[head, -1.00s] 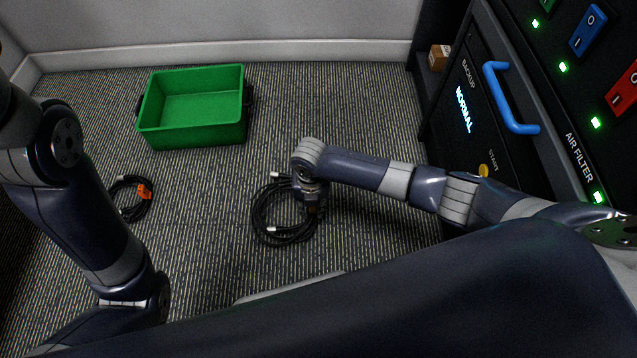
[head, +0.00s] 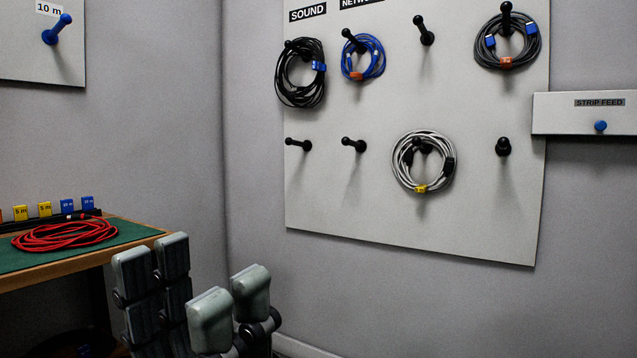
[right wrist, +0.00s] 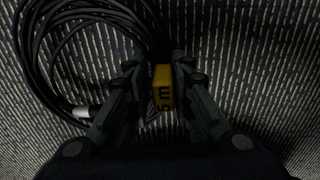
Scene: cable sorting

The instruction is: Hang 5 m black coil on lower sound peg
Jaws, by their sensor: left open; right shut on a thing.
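The black coil (right wrist: 72,45) shows in the right wrist view, with a yellow 5 m tag (right wrist: 163,85) and a silver-ended plug beside it. My right gripper (right wrist: 158,88) is shut on it at the tag, above the carpet. In the head view the lower sound peg (head: 299,144) is black, sticks out of the white board and is empty. My left gripper (head: 196,287) is open and empty at the bottom of the head view, below and left of the board. My right gripper is not in the head view.
On the board (head: 470,215), a black coil with a blue tag (head: 300,75) hangs above the lower sound peg. A blue coil (head: 362,57), a grey coil (head: 509,42) and a white coil (head: 423,162) hang on other pegs. A red coil (head: 66,235) lies on the left table.

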